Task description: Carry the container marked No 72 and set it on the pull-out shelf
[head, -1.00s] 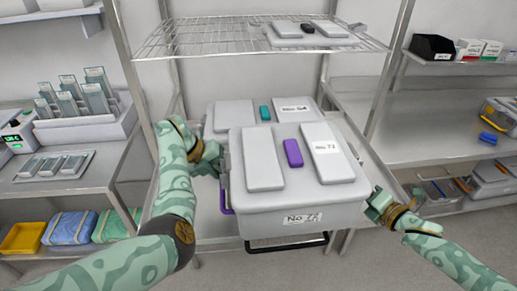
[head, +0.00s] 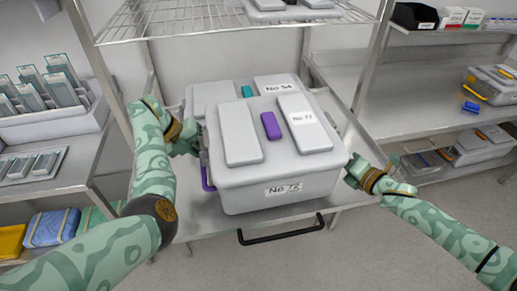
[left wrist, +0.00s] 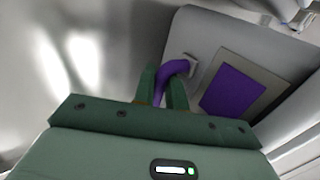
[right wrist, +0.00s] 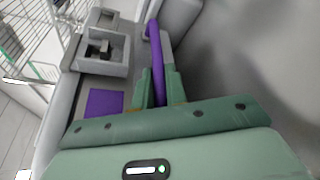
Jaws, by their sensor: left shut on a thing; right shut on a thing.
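The grey container marked No 72 (head: 275,170) has purple handles and a purple lid latch. It is level over the front of the pull-out shelf (head: 205,228), which has a black bar handle (head: 281,232). Its underside is hidden, so I cannot tell whether it touches the shelf. My left gripper (head: 192,142) is at its left side, shut on a purple handle (left wrist: 172,68) in the left wrist view. My right gripper (head: 352,172) is at its right side, shut on the other purple handle (right wrist: 156,55) in the right wrist view.
A container marked No 54 (head: 210,93) with a teal latch stands right behind. A wire shelf (head: 200,25) with another container is above. Metal posts flank the rack. Side benches hold a slide rack (head: 45,125) at left and a bin with yellow parts (head: 490,85) at right.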

